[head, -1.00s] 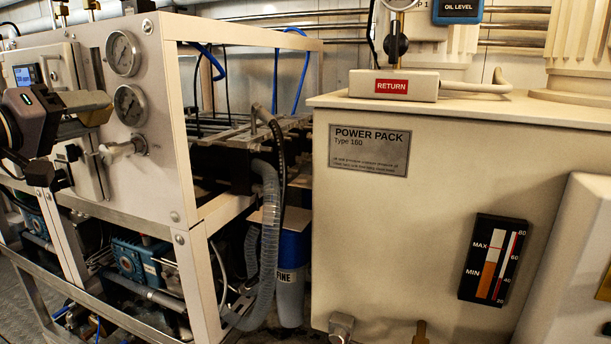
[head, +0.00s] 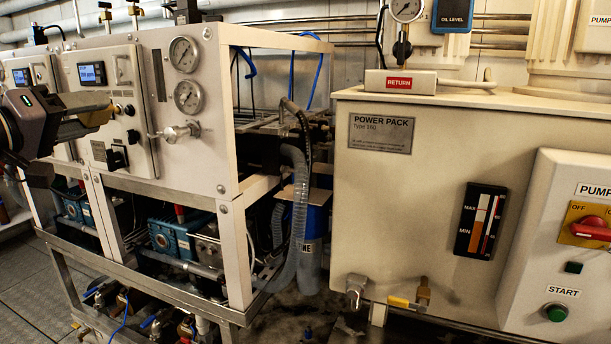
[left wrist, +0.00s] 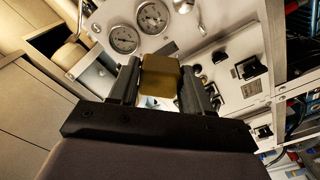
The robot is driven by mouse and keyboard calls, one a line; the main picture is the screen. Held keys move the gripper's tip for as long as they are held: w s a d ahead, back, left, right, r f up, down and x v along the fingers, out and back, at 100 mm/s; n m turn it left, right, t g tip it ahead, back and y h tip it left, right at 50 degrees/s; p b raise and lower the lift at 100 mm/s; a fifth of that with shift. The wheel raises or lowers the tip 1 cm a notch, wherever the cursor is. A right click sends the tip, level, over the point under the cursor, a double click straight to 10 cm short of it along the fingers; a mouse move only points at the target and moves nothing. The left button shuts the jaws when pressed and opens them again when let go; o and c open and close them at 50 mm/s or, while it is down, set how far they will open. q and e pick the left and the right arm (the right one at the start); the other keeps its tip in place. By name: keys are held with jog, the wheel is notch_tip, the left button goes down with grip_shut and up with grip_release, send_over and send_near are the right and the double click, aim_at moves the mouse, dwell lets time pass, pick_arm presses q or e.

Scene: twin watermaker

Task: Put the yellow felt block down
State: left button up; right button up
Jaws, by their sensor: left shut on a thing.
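My left gripper (left wrist: 158,90) is shut on the yellow felt block (left wrist: 160,76), which sits between its two dark fingers in the left wrist view. The block looks brownish yellow there and hangs clear in front of the white watermaker panel. In the head view my left gripper (head: 88,115) is at the left edge, in front of the watermaker's control boxes. The block cannot be clearly made out between the fingers in that view. My right gripper is not in view.
The watermaker frame (head: 222,120) with gauges (head: 188,97) and a protruding valve (head: 180,132) stands close beside the gripper. The power pack cabinet (head: 420,210) stands to the right, with a flat top (head: 470,100). Grey floor (head: 35,255) shows at lower left.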

pick_arm(q)
jog(key=s+d+f+m+g+h+p, duration=0.1)
jog(key=d+f, duration=0.4)
jog(key=f, duration=0.3)
jog(key=s+d+f+m+h+p, duration=0.15)
jog(key=d+f, duration=0.25)
jog(key=f, duration=0.4)
jog(key=s+d+f+n+p, duration=0.1)
jog(key=s+d+f+p, duration=0.2)
jog(key=s+f, duration=0.7)
jog(key=s, duration=0.3)
jog(key=shift+d+p, duration=0.15)
jog(key=shift+p, duration=0.15)
jog(key=shift+y, duration=0.25)
